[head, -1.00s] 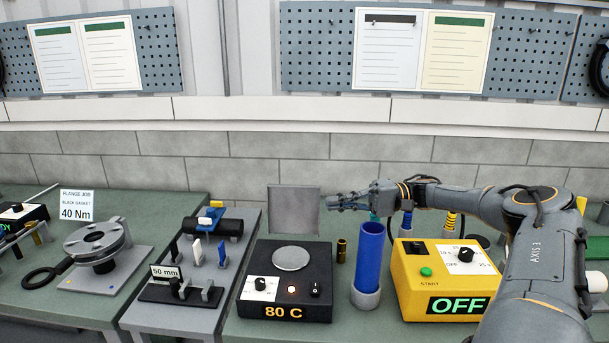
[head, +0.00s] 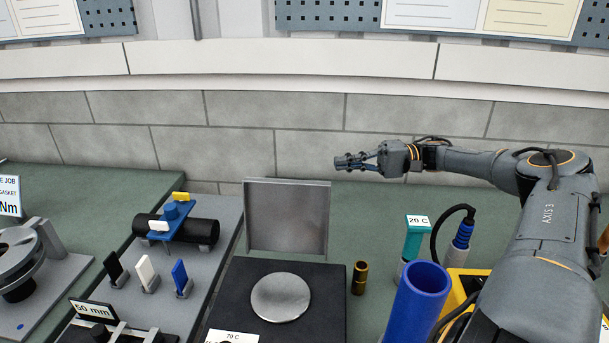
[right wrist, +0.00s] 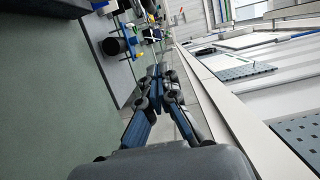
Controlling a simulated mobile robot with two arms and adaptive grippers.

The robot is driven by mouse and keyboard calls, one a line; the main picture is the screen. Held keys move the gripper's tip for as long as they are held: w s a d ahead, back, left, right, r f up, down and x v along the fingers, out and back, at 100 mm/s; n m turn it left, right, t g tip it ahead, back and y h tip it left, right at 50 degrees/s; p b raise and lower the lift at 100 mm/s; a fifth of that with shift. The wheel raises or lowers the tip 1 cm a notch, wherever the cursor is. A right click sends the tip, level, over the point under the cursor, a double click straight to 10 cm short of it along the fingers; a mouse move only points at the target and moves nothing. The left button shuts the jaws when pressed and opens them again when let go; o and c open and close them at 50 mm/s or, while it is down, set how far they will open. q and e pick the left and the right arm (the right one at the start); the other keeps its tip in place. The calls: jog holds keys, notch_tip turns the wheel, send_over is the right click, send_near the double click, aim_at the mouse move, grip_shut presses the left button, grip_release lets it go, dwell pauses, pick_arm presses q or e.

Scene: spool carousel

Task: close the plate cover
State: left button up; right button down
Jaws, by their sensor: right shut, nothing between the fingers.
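The plate cover (head: 287,217) is a grey square metal panel standing upright, open, at the back edge of the black hot plate unit (head: 325,290). The round metal plate (head: 280,297) in front of it is bare. My right gripper (head: 340,162) is shut and empty, pointing left, just above the cover's top right corner in the head view, with a gap between them. Its shut fingers also show in the right wrist view (right wrist: 160,74), where I cannot make out the cover. My left gripper is not in view.
A small brass cylinder (head: 360,278) stands right of the hot plate. A blue tube (head: 416,300) and a teal block labelled 20 C (head: 414,238) stand further right. A grey tray (head: 200,262) with a black roller lies left. The wall (head: 330,130) rises behind.

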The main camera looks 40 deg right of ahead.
pick_arm(q)
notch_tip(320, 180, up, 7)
jog(key=p, duration=0.7)
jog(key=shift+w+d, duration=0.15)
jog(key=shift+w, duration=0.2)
pick_arm(e)
jog(key=w+a, duration=0.3)
jog(key=a, duration=0.8)
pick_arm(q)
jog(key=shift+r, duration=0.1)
pick_arm(e)
jog(key=shift+s+r, duration=0.1)
jog(key=shift+r, duration=0.05)
